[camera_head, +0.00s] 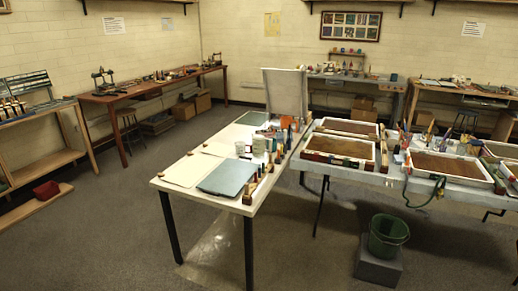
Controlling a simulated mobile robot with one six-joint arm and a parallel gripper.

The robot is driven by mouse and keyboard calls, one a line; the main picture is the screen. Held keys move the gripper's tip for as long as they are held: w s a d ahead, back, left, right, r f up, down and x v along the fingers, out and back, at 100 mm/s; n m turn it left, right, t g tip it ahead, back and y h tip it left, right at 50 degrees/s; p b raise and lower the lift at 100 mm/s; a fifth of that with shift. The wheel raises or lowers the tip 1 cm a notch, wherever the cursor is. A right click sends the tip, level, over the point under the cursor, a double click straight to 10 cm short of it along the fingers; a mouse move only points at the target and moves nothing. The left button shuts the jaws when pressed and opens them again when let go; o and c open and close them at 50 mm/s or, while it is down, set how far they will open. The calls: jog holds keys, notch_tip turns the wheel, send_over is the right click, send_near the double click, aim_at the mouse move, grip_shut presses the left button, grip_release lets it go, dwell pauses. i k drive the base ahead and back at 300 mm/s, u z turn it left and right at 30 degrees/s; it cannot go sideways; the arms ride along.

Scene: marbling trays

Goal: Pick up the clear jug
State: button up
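I cannot make out a clear jug for certain at this size. Small pale containers (258,146) stand on the white table (170,185), among bottles near its right side. A smaller white cup-like item (240,148) is just left of them. I cannot tell whether either is clear or a jug. My gripper is not in view.
Framed trays with brown contents (338,147) fill the table at right. A blue-grey sheet (228,177) lies on the white table. A green bucket (388,235) sits on a grey block below. Wooden benches (150,88) line the walls. The floor (110,225) at front left is clear.

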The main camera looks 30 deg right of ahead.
aim_at(262, 146)
jog(key=z, duration=0.05)
jog(key=i, duration=1)
jog(key=u, duration=0.05)
